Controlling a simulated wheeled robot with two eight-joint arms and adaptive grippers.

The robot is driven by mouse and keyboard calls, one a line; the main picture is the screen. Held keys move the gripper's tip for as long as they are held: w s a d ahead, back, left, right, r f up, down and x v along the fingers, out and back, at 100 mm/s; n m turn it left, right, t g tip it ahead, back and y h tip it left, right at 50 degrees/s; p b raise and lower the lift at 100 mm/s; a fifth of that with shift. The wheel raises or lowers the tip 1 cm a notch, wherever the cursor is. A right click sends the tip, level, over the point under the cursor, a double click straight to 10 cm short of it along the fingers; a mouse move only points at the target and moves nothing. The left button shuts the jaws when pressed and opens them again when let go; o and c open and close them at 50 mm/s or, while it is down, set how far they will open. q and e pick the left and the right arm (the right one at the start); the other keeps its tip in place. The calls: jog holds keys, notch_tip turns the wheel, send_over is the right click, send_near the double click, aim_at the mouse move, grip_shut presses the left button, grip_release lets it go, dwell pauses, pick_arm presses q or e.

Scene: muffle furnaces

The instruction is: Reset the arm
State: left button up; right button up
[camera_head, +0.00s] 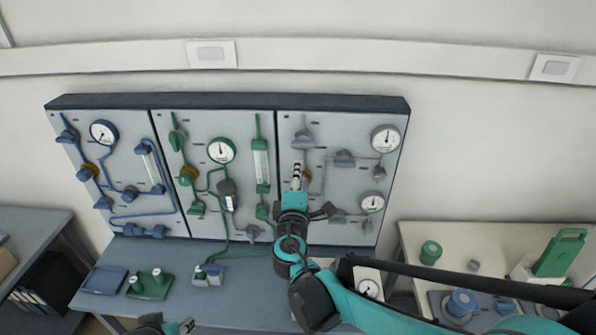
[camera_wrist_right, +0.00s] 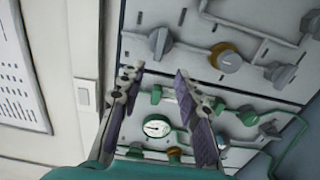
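My right arm (camera_head: 345,300) comes in from the lower right, teal and black, and reaches up in front of the right panel (camera_head: 340,130). My right gripper (camera_head: 296,172) points at that panel. In the right wrist view my right gripper (camera_wrist_right: 160,85) has its two purple-padded fingers spread apart, with nothing between them. Whether a fingertip touches the panel cannot be told. Part of my left gripper (camera_head: 178,327) shows at the bottom edge of the head view, mostly cut off, so its fingers cannot be read.
Blue (camera_head: 130,192), green (camera_head: 222,150) and grey pipework with gauges and valves covers the panels. A bench below holds a blue tray (camera_head: 104,281) and a green block with small cylinders (camera_head: 150,285). A right-hand table (camera_head: 490,235) carries a green cylinder (camera_head: 431,252) and a green case (camera_head: 560,253).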

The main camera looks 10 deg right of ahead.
dwell(0.5)
jog(key=s+d+f+m+g+b, duration=0.55)
jog(key=s+d+f+m, duration=0.3)
jog(key=s+f, duration=0.25)
jog(key=s+a+f+m+g+y+b, duration=0.1)
jog(key=s+a+f+m+g+y, duration=0.1)
jog(key=s+f, duration=0.4)
jog(key=s+a+f+m+g+y+b, duration=0.2)
jog(key=s+a+f+m+g+y, duration=0.1)
jog(key=s+f, duration=0.3)
jog(key=shift+s+f+m, duration=0.25)
jog(key=shift+s+m, duration=0.5)
jog(key=shift+s, duration=0.45)
